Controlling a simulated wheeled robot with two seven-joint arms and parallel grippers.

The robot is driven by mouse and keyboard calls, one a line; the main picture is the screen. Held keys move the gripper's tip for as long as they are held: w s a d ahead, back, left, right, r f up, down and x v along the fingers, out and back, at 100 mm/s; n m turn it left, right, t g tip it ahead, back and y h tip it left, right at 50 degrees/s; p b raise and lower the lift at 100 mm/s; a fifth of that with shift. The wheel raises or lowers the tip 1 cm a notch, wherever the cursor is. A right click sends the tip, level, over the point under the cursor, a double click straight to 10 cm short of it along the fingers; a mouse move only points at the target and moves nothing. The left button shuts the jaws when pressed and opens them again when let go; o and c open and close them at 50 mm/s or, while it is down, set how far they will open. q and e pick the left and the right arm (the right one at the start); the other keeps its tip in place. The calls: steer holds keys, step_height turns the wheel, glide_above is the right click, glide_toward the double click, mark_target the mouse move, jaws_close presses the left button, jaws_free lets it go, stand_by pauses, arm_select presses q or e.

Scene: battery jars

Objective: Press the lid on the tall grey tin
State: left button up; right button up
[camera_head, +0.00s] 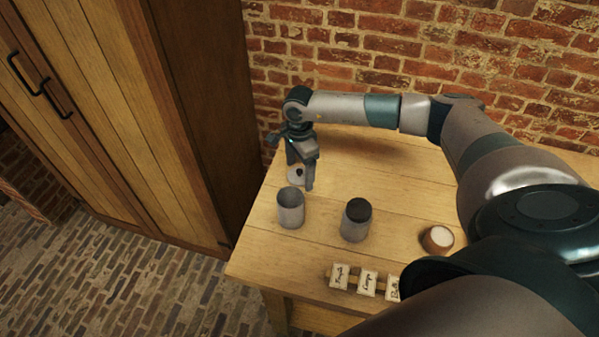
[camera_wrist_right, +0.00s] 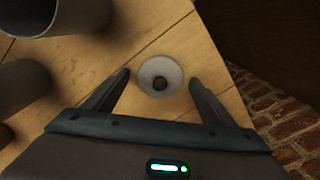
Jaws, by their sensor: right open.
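A pale round lid with a dark knob (camera_wrist_right: 160,88) lies on the table. It shows partly behind my fingers in the head view (camera_head: 295,180). My right gripper (camera_head: 301,176) is open, pointing down over the lid. In the right wrist view the lid shows between the two fingertips (camera_wrist_right: 160,77), with a gap on each side. A grey tin, open at the top (camera_head: 290,211), stands upright just in front of the gripper. A second grey tin with a dark top (camera_head: 355,224) stands to its right; I cannot tell whether that top is covered. My left gripper is not in view.
A small round pot with a white top (camera_head: 438,239) is at the right. Several lettered cards (camera_head: 368,283) stand along the front of the table (camera_head: 330,205). A brick wall (camera_head: 345,45) is behind, and a wooden cabinet (camera_head: 110,110) is at the left.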

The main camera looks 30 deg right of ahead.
steer(key=shift+f, duration=0.15)
stand_by(0.3)
steer(key=c, duration=1.1)
